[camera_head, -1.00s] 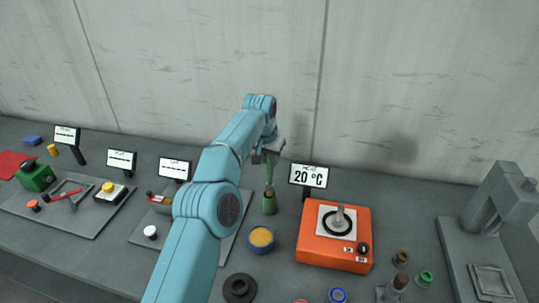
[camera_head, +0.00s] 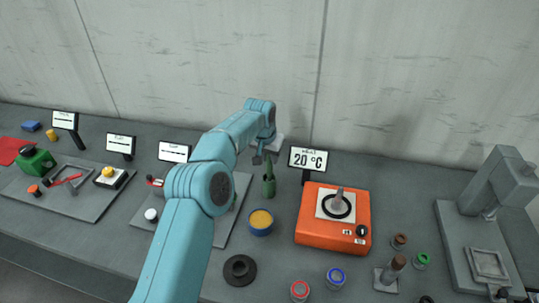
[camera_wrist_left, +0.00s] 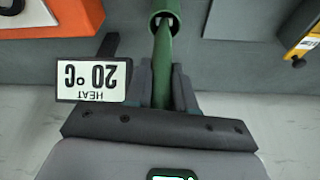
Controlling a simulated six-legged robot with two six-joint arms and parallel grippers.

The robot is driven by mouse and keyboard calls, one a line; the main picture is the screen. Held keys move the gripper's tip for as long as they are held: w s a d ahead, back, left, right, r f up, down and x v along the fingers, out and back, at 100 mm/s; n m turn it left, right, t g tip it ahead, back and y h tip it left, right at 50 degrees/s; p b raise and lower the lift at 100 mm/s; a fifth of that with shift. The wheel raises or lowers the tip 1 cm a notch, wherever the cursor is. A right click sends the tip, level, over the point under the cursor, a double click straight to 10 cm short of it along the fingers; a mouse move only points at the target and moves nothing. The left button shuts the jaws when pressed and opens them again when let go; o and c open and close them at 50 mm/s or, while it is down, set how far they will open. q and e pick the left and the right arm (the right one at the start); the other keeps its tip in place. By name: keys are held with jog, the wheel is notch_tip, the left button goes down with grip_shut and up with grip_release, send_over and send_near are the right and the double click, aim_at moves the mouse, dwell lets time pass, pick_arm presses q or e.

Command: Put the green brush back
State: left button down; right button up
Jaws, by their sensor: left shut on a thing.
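The green brush (camera_wrist_left: 162,66) is clamped between the fingers of my left gripper (camera_head: 265,155). In the left wrist view, its far end reaches into the mouth of a green cup (camera_wrist_left: 165,20). In the head view the same cup (camera_head: 268,187) stands upright on the bench below the gripper, and the brush (camera_head: 269,168) rises from it nearly vertically. The brush's lower end is hidden inside the cup, so I cannot tell whether it touches the bottom. My right gripper is not in view.
A 20 °C sign (camera_head: 308,158) stands close to the right of the gripper. An orange heater (camera_head: 318,231) and a blue pot with yellow contents (camera_head: 260,222) are in front. A grey tray (camera_head: 226,229) lies left of the cup. A grey press (camera_head: 487,215) stands far right.

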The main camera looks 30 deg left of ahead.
pick_arm(q)
jog(key=shift+a+f, duration=0.1)
jog(key=shift+f, duration=0.2)
jog(key=shift+f+b, duration=0.3)
jog(key=shift+b, duration=0.05)
jog(key=c, duration=0.9)
grip_release()
jog(key=shift+r, duration=0.1)
jog(key=b+v, duration=0.1)
jog(key=v, duration=1.5)
jog(key=shift+r, duration=0.1)
